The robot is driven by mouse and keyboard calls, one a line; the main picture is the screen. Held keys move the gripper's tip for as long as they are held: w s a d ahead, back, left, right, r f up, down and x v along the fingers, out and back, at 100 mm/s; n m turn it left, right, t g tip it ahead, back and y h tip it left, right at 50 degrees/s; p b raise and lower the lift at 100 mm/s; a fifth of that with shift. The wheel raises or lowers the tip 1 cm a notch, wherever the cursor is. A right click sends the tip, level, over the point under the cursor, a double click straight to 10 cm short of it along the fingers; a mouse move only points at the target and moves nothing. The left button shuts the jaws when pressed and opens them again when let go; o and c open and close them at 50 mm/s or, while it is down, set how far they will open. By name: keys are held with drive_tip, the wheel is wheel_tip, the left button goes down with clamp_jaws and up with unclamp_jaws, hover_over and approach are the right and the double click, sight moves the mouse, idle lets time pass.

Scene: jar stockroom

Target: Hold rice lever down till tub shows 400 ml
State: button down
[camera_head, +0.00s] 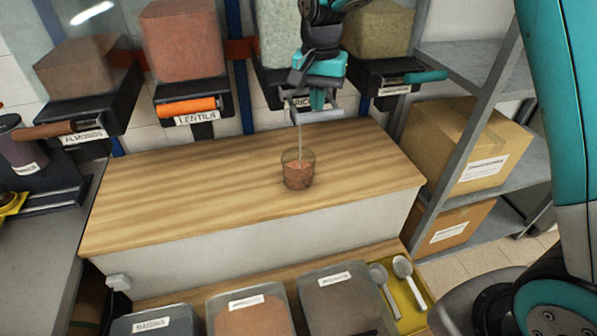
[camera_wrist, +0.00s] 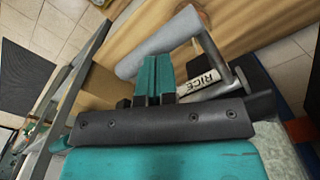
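The rice lever has a pale grey bar handle (camera_head: 324,115) below the rice dispenser on the wall. It also shows in the wrist view (camera_wrist: 150,48), beside the RICE label (camera_wrist: 205,77). My gripper (camera_head: 317,101) is over the lever, fingers pointing down. In the wrist view its teal fingers (camera_wrist: 153,72) are together, with their tips at the handle; whether they touch it is hard to tell. A thin pale stream (camera_head: 299,138) falls into the clear tub (camera_head: 297,172) on the wooden counter. The tub holds reddish-brown contents; no volume reading is legible.
Lentils (camera_head: 187,108) and almonds (camera_head: 60,131) levers are on the left; another dispenser with a teal lever (camera_head: 425,77) is close on the right. Shelves with cardboard boxes (camera_head: 480,150) stand right. Bins and scoops (camera_head: 403,268) lie in front. The counter (camera_head: 190,190) is otherwise clear.

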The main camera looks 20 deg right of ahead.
idle(0.3)
drive_tip(key=shift+r+p, duration=1.2)
idle(6.5)
